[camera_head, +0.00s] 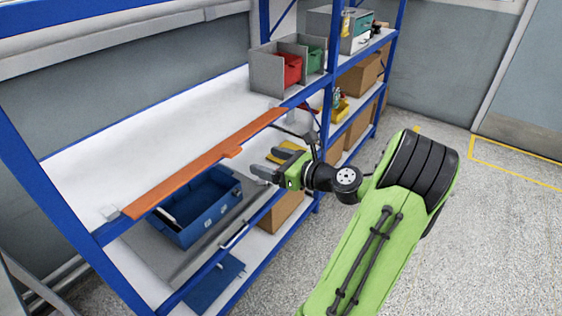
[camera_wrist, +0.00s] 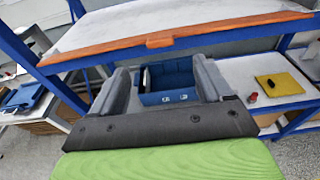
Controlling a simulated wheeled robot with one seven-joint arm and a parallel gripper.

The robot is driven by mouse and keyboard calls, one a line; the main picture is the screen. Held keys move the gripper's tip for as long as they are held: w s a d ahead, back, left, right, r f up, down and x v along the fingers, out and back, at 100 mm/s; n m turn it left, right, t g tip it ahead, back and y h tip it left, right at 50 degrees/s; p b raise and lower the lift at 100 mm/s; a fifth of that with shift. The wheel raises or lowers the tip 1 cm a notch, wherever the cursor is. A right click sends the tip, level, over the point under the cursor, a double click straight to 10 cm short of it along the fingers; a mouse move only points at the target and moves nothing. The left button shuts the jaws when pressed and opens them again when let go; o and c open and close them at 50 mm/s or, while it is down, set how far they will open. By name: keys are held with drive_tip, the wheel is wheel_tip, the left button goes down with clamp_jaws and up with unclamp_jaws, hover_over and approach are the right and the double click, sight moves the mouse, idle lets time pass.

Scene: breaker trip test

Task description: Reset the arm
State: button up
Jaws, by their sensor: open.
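My gripper (camera_head: 268,164) is at the end of my green arm, in front of the blue shelf rack in the head view. Its two grey fingers are apart with nothing between them. In the wrist view my gripper (camera_wrist: 165,85) also shows open. A blue bin (camera_wrist: 168,82) shows beyond and between the fingers there. In the head view the blue bin (camera_head: 205,222) stands on a lower shelf, left of and below the gripper. No breaker can be made out in either view.
An orange strip (camera_head: 195,172) runs along the upper shelf's front edge, close to my gripper. Grey, red and green bins (camera_head: 290,68) stand at that shelf's far end. Cardboard boxes (camera_head: 358,78) fill shelves behind. A yellow item (camera_wrist: 279,84) lies right of the bin. The floor (camera_head: 480,240) at right is clear.

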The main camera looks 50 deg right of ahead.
drive_tip(key=s, duration=0.4)
drive_tip(key=shift+r, duration=0.3)
drive_tip(key=shift+w, duration=0.1)
drive_tip(key=w+a+f+n+g+y, duration=0.1)
drive_tip(key=w+a+n+g+y, duration=0.2)
drive_tip(key=a+n, duration=0.55)
drive_tip(key=w+a+f+n+g+y, duration=0.1)
drive_tip(key=w+a+n+g, duration=0.3)
drive_tip(key=a+n, duration=0.5)
drive_tip(key=s+a+r+n+g+h, duration=0.1)
drive_tip(key=s+a+r+n+h, duration=0.1)
drive_tip(key=s+a+n, duration=0.4)
drive_tip(key=s+a+r+n+g+h, duration=0.2)
drive_tip(key=s+a+n, duration=0.5)
drive_tip(key=s+n, duration=0.3)
drive_tip(key=shift+s+r+n, duration=0.25)
drive_tip(key=shift+s+n, duration=0.05)
drive_tip(key=shift+n, duration=0.85)
